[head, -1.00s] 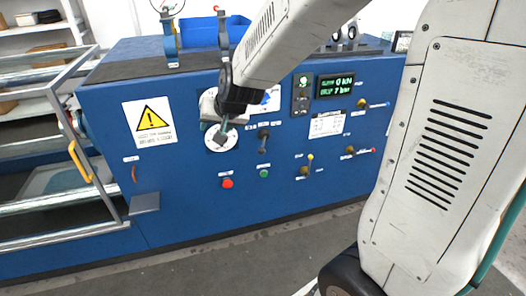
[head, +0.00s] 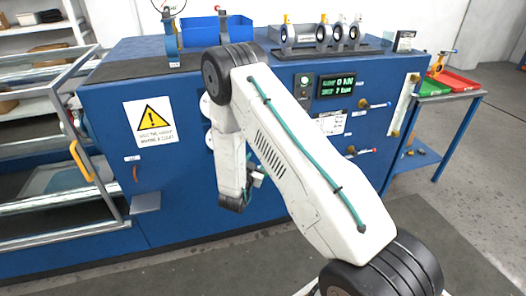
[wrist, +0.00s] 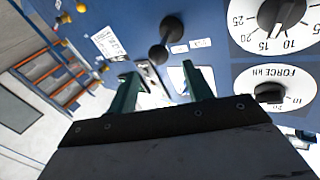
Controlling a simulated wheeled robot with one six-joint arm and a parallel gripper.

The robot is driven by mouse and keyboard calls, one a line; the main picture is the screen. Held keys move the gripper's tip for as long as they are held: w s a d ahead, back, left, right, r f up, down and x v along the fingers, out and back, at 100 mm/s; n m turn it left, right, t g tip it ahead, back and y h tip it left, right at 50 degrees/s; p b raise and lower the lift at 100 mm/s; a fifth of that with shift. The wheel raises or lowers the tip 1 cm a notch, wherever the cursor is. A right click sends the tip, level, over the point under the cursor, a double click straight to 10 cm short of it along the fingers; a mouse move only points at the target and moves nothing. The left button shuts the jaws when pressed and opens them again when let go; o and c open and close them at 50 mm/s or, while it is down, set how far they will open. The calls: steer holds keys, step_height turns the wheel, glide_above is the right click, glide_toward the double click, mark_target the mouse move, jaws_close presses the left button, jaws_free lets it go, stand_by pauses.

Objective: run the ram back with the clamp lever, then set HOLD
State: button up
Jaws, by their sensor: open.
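A lever with a black ball knob (wrist: 171,29) stands out from the blue panel in the wrist view, beyond my fingertips. It may be the clamp lever, but its small labels (wrist: 190,46) are too blurred to read. In the head view my arm hides it. My gripper (wrist: 161,82) is open, with two green fingers apart and nothing seen held between them. The panel's display (head: 337,85) glows green and seems to read 0 kN and 7 bar. No HOLD marking is legible. The ram cannot be made out.
Two dials show in the wrist view, one marked FORCE kN (wrist: 277,89), close to the right finger. A side table (head: 452,95) with trays is at right. A yellow-handled guard frame (head: 80,160) is at left.

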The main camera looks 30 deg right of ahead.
steer(key=x, duration=0.7)
steer(key=shift+w+d, duration=0.15)
steer(key=shift+d, duration=0.2)
